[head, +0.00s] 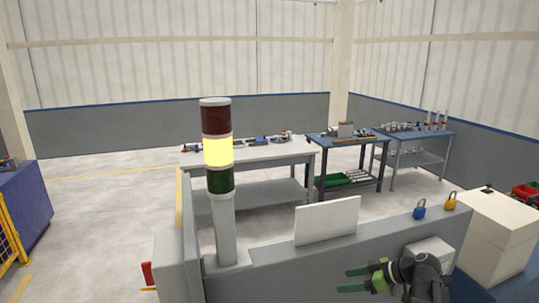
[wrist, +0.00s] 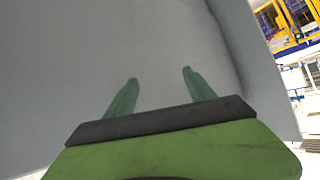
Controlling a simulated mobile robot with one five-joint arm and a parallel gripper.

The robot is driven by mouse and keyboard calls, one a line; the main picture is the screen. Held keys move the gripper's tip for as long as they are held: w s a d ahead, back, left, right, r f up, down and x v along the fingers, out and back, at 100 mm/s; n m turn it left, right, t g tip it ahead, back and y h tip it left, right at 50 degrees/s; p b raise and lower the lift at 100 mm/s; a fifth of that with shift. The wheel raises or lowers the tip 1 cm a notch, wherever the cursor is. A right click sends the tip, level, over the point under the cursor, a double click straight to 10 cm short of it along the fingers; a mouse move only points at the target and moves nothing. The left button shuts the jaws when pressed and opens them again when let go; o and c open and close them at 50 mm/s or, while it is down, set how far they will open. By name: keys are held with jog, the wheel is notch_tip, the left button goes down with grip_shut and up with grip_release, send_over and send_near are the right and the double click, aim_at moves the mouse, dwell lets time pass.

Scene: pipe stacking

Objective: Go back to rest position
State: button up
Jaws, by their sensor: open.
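My gripper (head: 352,279) shows at the bottom right of the head view, with green fingers pointing left. It is in front of the grey panel with nothing between its fingers. In the wrist view my gripper (wrist: 158,82) has its two green fingers spread apart and empty. A plain grey surface fills most of the view beyond the fingertips; I cannot tell whether they touch it.
A signal tower (head: 217,150) with its yellow light lit stands at centre left. A white box (head: 497,235) is at the right. A white table (head: 250,155), a blue table (head: 345,140) and another bench (head: 425,137) stand behind. Open floor (head: 110,200) lies at the left.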

jog(key=s+a+f+g+h+b, duration=0.2)
jog(key=a+f+g+b, duration=0.1)
jog(key=a+f, duration=0.55)
jog(key=s+a+f+g+h+b, duration=0.25)
jog(key=a+f, duration=0.35)
jog(key=a, duration=0.5)
jog(key=s+d+f+m+h, duration=0.2)
jog(key=d+m, duration=0.4)
jog(key=m, duration=0.4)
jog(key=shift+s+d+f+h, duration=0.25)
jog(key=shift+s+h, duration=0.25)
jog(key=shift+h, duration=0.75)
jog(key=shift+g, duration=0.25)
